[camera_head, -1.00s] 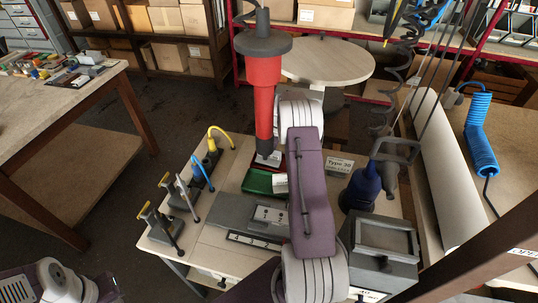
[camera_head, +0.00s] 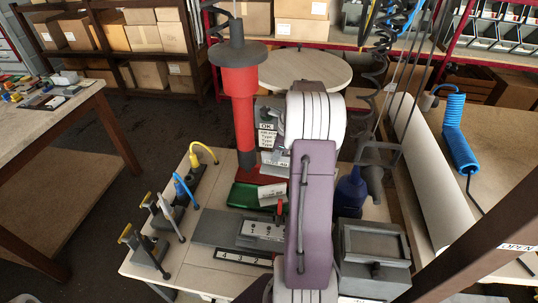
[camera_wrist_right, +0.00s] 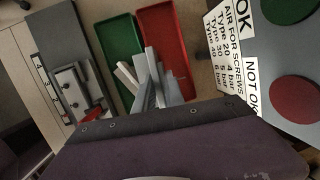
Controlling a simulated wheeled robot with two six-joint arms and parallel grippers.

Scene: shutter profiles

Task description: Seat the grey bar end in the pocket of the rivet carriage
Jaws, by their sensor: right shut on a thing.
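The rivet carriage (camera_head: 262,229) is a grey block with dark dots on top, on a grey plate at the front of the bench. A red lever (camera_head: 279,207) stands at it. In the right wrist view the carriage (camera_wrist_right: 72,88) lies at the left, apart from my right gripper (camera_wrist_right: 155,98). That gripper is shut on a pale grey bar (camera_wrist_right: 153,62), seen over the trays. A second pale piece (camera_wrist_right: 127,76) shows beside it, over the green tray. My own purple arm hides much of the grip in the head view. The carriage pocket cannot be made out. My left gripper is out of view.
A green tray (camera_head: 244,196) and a red tray (camera_wrist_right: 166,28) lie side by side. A red column with a black top (camera_head: 238,80) stands behind. An OK / NOT OK panel (camera_wrist_right: 236,62) stands near my right gripper. Hand tools (camera_head: 148,247) stand left; a grey box (camera_head: 372,240) right.

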